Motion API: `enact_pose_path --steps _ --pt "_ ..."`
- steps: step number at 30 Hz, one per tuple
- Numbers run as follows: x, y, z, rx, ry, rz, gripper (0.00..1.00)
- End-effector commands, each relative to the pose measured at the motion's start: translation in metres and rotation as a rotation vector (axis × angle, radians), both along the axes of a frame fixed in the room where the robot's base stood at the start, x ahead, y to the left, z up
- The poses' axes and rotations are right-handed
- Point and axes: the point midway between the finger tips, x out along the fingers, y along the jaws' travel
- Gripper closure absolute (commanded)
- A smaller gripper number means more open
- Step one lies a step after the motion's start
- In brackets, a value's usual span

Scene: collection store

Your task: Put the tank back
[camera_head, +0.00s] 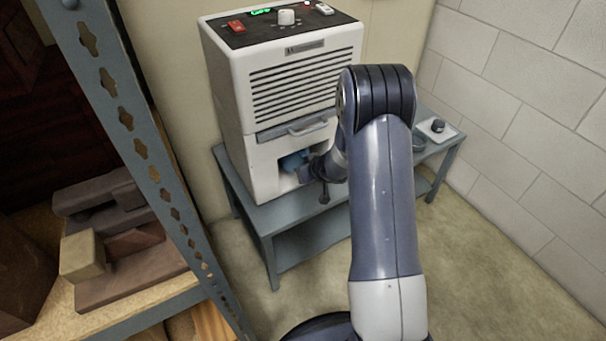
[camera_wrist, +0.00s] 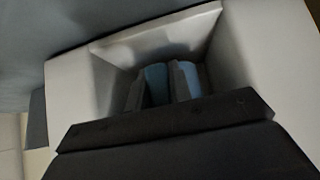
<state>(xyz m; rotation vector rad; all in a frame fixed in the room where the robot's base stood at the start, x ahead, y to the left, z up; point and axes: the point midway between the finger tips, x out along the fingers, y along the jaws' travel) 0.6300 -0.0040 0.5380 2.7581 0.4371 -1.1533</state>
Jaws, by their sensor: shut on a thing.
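The white dehumidifier (camera_head: 285,85) stands on a grey metal table, with a recess low in its front. A blue thing (camera_head: 293,160), which looks like part of the tank, shows inside this recess. My gripper (camera_head: 308,172) is at the mouth of the recess, shut on what seems to be the tank; my arm hides part of the contact. In the wrist view the pale recess walls (camera_wrist: 262,45) surround bluish upright parts (camera_wrist: 187,80). How far in the tank sits cannot be told.
The grey table (camera_head: 262,222) has a lower shelf. A small white item with a dark knob (camera_head: 437,127) lies at its right end. A metal rack post (camera_head: 130,130) and a shelf with brown blocks (camera_head: 120,255) stand at left. Floor is clear at right.

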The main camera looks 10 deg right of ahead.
Motion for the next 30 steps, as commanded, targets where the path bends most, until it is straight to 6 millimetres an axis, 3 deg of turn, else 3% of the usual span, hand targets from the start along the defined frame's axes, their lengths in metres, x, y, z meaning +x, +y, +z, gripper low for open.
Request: enact_pose_path --steps 8,16,29,30 --pt "0.017 0.005 0.000 -0.001 -0.001 0.000 1.00" --pt "0.015 0.005 -0.036 0.000 0.000 0.000 1.00" --pt "0.015 0.005 -0.040 0.001 0.000 -0.001 1.00" --pt "0.014 0.004 -0.038 0.001 0.000 -0.001 0.77"
